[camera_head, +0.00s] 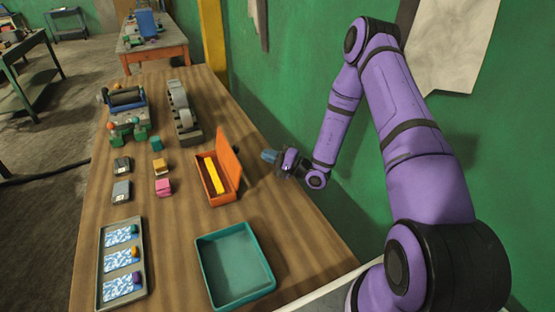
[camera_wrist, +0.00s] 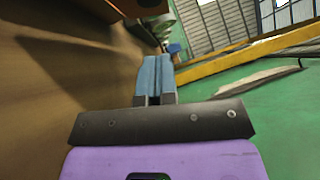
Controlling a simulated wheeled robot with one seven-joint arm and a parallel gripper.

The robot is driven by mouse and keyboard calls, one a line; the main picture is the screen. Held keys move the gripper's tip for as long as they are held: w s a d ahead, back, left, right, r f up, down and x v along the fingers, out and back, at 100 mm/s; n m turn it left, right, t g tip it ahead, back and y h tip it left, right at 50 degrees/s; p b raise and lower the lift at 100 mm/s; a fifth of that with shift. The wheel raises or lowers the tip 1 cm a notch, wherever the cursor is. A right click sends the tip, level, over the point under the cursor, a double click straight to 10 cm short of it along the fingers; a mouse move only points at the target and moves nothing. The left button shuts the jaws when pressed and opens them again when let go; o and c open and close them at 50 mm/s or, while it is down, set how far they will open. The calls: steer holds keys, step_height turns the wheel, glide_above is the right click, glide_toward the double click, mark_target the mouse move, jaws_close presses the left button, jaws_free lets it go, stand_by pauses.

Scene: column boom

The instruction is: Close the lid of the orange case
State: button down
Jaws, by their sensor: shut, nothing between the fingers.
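The orange case (camera_head: 207,188) sits on the wooden table with its lid (camera_head: 229,160) standing up, open, along its right side. A yellow bar (camera_head: 213,177) lies inside the case. My gripper (camera_head: 268,156) is to the right of the raised lid, apart from it, near the table's right edge. In the wrist view its blue-grey fingers (camera_wrist: 155,76) are together with nothing between them. The orange case cannot be made out clearly in the wrist view.
A teal tray (camera_head: 236,264) stands in front of the case. Left are a pink block (camera_head: 163,187), an orange-yellow block (camera_head: 160,166) and a tray with blue-white cards (camera_head: 102,265). A grey device (camera_head: 183,112) stands behind. A green wall (camera_head: 290,80) runs along the right.

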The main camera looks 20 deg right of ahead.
mark_target(231, 156)
steer(key=x, duration=0.3)
steer(key=shift+w+a, duration=0.1)
steer(key=shift+a, duration=0.05)
steer(key=shift+w+a+r, duration=0.1)
steer(key=shift+a+r, duration=0.1)
steer(key=shift+a, duration=0.5)
steer(key=shift+w+a+r, duration=0.1)
steer(key=shift+a+r, duration=0.05)
steer(key=shift+a, duration=0.55)
steer(key=shift+w+a+r, duration=0.1)
steer(key=shift+a+r, duration=0.1)
steer(key=shift+a, duration=0.45)
steer(key=shift+r, duration=0.15)
